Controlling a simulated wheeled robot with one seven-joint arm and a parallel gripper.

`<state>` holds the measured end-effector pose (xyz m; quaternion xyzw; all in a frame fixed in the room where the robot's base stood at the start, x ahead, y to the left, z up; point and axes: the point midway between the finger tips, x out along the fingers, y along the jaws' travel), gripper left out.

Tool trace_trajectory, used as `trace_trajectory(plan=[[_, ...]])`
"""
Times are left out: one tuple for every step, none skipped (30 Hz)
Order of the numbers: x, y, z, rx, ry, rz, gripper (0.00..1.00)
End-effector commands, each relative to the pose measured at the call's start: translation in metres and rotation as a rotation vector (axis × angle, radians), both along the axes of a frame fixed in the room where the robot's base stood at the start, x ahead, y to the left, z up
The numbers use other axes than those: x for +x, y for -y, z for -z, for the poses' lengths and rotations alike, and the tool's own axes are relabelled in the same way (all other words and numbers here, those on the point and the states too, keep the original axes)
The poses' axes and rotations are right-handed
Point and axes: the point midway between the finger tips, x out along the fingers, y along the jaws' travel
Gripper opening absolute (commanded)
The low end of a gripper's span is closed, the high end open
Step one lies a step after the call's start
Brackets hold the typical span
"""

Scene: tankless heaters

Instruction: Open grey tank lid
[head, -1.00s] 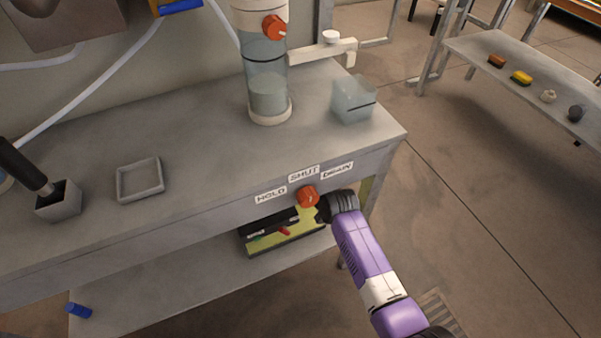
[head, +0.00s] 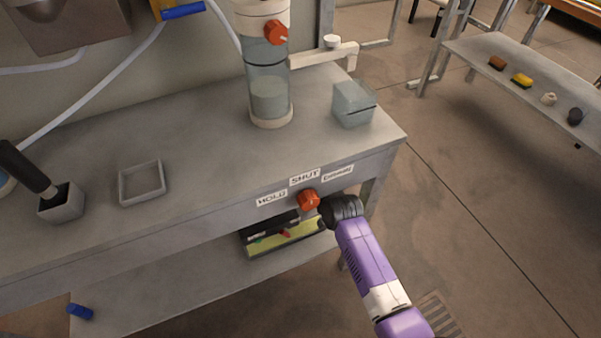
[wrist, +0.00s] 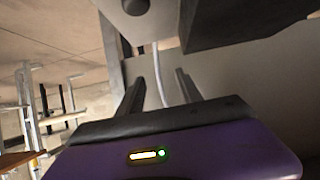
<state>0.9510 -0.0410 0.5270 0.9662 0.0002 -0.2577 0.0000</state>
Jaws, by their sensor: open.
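No lid marked as the grey tank lid can be made out with certainty. A grey metal box (head: 75,28) is cut off at the top left of the head view, and its top is out of frame. My gripper is open and empty in the wrist view (wrist: 160,82), its two dark fingers apart. In the head view, the dark end of my arm is at the bench's front edge, just right of the red knob (head: 308,200); the fingers are not clear there.
The bench (head: 205,150) carries a clear cylinder (head: 268,95), a translucent box (head: 354,104), a square tray (head: 142,184) and a grey holder (head: 62,205) with a black handle. A side shelf (head: 530,85) holds small items.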

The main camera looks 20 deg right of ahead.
Motion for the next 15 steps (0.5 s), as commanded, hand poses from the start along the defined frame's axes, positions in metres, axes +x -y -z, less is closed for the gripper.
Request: trace_trajectory(plan=[[-0.008,0.000,-0.007,0.000,-0.001,0.000,0.42],[-0.012,0.000,-0.010,0.000,0.001,0.001,0.42],[-0.019,0.000,-0.013,0.000,0.000,0.001,0.42],[-0.023,0.000,-0.016,0.000,0.001,0.001,0.42],[-0.027,0.000,-0.018,0.000,0.000,0.000,0.42],[-0.032,0.000,-0.021,0.000,0.000,0.000,0.42],[-0.036,0.000,-0.023,0.000,0.001,0.000,0.42],[-0.040,0.000,-0.025,0.000,0.001,0.000,0.42],[-0.043,0.000,-0.027,0.000,0.002,0.001,0.42],[-0.046,0.000,-0.029,0.000,0.002,0.001,0.42],[-0.048,0.000,-0.030,0.000,0.001,0.000,0.42],[-0.050,0.000,-0.031,0.000,0.002,0.000,0.42],[-0.052,0.000,-0.031,0.000,0.002,0.000,0.42],[-0.052,0.000,-0.032,0.000,0.002,0.000,0.42],[-0.053,0.000,-0.032,0.000,0.002,0.000,0.42]])
